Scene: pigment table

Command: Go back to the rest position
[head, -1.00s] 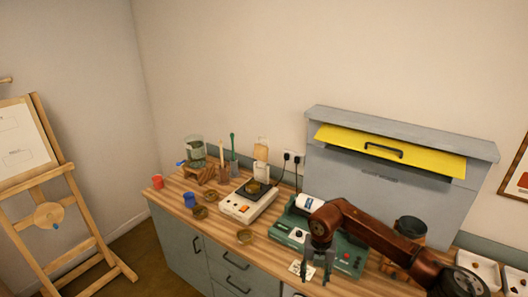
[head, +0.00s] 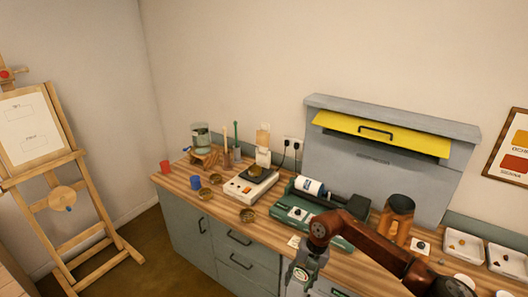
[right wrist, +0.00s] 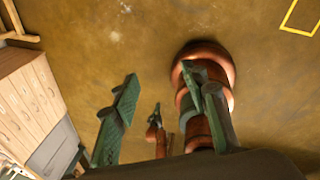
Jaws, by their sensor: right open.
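My right gripper (head: 302,276) is in front of the worktop's front edge at the bottom of the head view, with its fingers pointing down. In the right wrist view its two green fingers (right wrist: 160,88) are spread apart with nothing between them, above the brown floor.
The wooden worktop (head: 283,222) holds a green roller machine (head: 345,238), a white hot plate (head: 250,186), small bowls and cups. A grey hood with a yellow flap (head: 381,134) stands behind. An easel (head: 62,197) stands left. Open floor (head: 150,255) lies between easel and cabinet.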

